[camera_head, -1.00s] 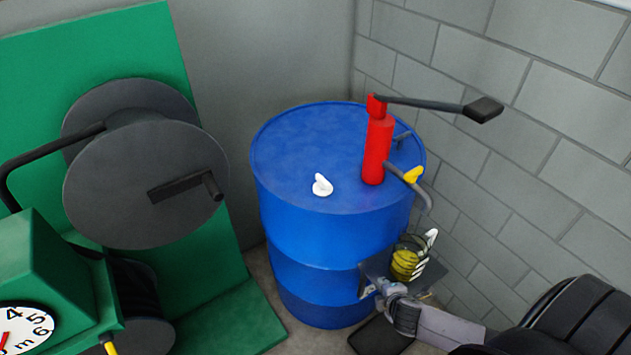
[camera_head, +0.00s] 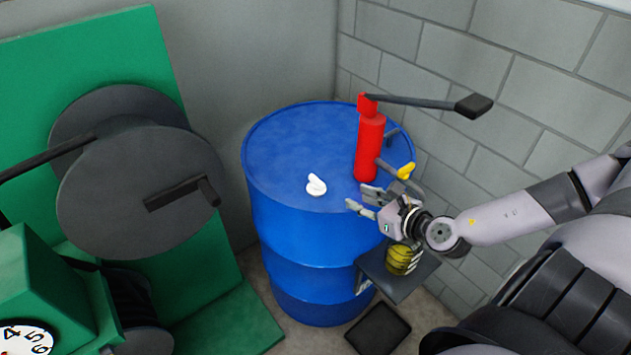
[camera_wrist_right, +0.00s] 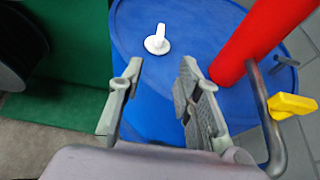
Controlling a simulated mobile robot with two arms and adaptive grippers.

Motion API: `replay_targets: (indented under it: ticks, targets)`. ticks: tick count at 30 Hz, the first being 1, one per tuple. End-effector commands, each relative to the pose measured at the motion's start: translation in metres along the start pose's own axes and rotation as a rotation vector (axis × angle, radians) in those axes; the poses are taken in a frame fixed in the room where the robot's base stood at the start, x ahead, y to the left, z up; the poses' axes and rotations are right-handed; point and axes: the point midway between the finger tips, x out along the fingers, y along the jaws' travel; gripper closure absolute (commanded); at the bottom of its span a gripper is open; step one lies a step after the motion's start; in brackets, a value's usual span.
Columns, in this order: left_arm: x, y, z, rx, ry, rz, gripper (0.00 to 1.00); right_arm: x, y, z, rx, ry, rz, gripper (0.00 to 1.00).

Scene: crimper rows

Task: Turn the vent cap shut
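The white vent cap (camera_head: 316,185) sits on top of the blue drum (camera_head: 290,150), left of the red pump. It has a round base and a raised tab. In the right wrist view the vent cap (camera_wrist_right: 158,40) stands ahead of the fingers and apart from them. My right gripper (camera_head: 362,199) is open and empty at the drum's front right edge, to the right of the cap. Its two fingers (camera_wrist_right: 155,85) are spread wide in the right wrist view. My left gripper is not in view.
The red pump (camera_head: 369,148) stands close to my right gripper, with a long dark handle, a curved spout and a yellow lever (camera_head: 405,172). A dark shelf (camera_head: 400,279) holds a yellow-green jar (camera_head: 401,259). A green reel stand (camera_head: 100,60) is at left.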

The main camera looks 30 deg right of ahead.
Motion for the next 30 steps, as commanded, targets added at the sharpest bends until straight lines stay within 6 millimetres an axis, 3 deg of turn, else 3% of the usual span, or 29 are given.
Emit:
replay_targets:
  ticks: [8, 30]
  targets:
    - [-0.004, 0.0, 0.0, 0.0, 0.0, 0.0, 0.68, 0.028, 0.0, 0.003, 0.003, -0.006, 0.0, 0.68]
    - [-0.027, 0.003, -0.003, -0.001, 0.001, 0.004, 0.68, 0.154, 0.0, 0.001, 0.002, -0.002, -0.001, 0.68]
